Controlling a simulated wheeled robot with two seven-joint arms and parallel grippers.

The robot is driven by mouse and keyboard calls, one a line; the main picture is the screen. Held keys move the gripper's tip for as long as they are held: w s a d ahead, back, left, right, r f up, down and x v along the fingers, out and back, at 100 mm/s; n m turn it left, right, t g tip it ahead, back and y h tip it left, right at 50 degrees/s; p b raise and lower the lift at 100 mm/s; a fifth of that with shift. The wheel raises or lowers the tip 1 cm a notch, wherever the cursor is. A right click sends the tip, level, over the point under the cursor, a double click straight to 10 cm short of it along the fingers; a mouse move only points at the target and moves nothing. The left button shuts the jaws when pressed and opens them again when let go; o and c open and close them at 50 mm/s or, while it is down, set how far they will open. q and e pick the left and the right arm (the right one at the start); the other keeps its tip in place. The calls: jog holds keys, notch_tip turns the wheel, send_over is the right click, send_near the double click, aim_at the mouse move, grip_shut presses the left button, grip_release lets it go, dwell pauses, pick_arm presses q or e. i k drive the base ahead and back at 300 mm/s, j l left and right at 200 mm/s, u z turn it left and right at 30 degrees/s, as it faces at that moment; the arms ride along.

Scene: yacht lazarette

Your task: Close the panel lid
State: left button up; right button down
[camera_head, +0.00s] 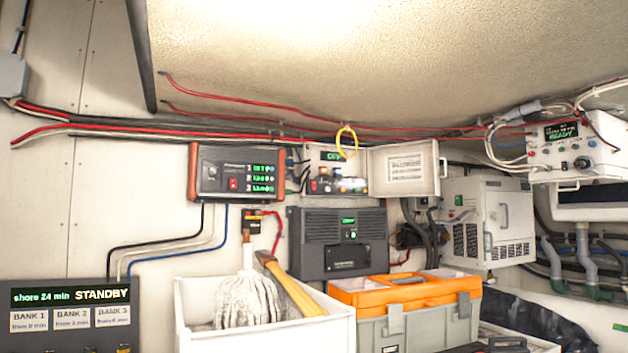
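The panel is a small white box (314,157) on the back wall, near the middle of the view. Its white lid (431,168) stands open, swung out to the right, with a printed label on its inner face and a small handle at its right edge. Inside the open box are a small green display, switches and coloured parts. Neither of my grippers is in view.
A black display unit (240,172) is left of the panel, a dark grey unit (338,240) below it. A white cabinet (489,217) is to the right. A white bin (265,338) with a mop and an orange-lidded toolbox (408,290) stand in front. Red cables run above.

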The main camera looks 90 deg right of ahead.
aim_at(407, 170)
jog(key=z, duration=2.95)
